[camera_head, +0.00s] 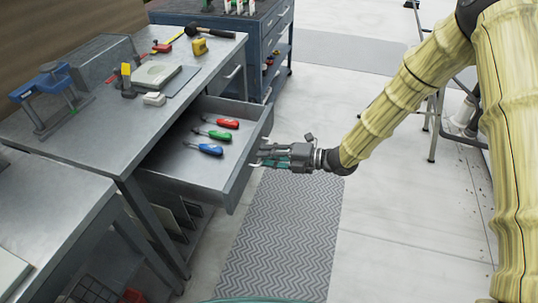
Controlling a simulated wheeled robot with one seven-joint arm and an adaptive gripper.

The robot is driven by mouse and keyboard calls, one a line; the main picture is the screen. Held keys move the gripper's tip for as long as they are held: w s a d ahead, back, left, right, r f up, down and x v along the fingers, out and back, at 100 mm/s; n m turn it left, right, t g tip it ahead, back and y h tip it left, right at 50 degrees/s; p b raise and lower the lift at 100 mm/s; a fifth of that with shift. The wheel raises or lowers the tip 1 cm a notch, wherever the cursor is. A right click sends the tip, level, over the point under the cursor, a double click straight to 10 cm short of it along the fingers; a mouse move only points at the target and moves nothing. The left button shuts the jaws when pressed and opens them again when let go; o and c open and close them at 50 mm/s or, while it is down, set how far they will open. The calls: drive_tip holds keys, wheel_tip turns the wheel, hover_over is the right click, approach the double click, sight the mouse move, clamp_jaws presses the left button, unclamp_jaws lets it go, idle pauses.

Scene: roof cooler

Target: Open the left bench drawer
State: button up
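The near one of the grey bench's two drawers (178,173) stands pulled far out over the floor. Three screwdrivers, with red, green and blue handles, lie inside it. My gripper (262,154) is at the middle of the drawer's front, seemingly touching it or its handle. The handle is hidden behind my fingers, so I cannot tell whether they are closed on it. The bench's other drawer (233,85) is farther back and shut, with a visible handle.
The bench top (75,143) carries a blue clamp-like tool, a yellow tool, small blocks and a hammer. A dark blue tool cabinet (262,50) stands behind. A patterned mat (285,235) lies on open floor before the drawer. A ladder (437,125) stands at right.

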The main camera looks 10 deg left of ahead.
drive_tip(key=shift+d, duration=0.1)
drive_tip(key=v, duration=1.2)
drive_tip(key=shift+f, duration=0.1)
idle(0.4)
drive_tip(key=s+d+f+m+t+h+p, duration=0.2)
drive_tip(key=s+d+f+m+h, duration=0.3)
drive_tip(key=f+m, duration=0.45)
drive_tip(key=s+d+f+m+t+h+p, duration=0.1)
drive_tip(key=s+d+f+m+h+p, duration=0.15)
drive_tip(key=s+f+m, duration=0.65)
drive_tip(key=s+d+f+m+g+h, duration=0.1)
drive_tip(key=s+d+m+h, duration=0.1)
drive_tip(key=s+d+m, duration=0.2)
drive_tip(key=s+d+f+m+g+h+p, duration=0.1)
drive_tip(key=s+d+f+m+g+h, duration=0.1)
drive_tip(key=s+m, duration=0.5)
drive_tip(key=s+d+f+m+g+h+p, duration=0.1)
drive_tip(key=s+d+f+m+g+h, duration=0.1)
drive_tip(key=s+d+m+h, duration=0.2)
drive_tip(key=s+d+m, duration=0.1)
drive_tip(key=s+d, duration=0.2)
drive_tip(key=s, duration=0.3)
drive_tip(key=shift+s, duration=0.3)
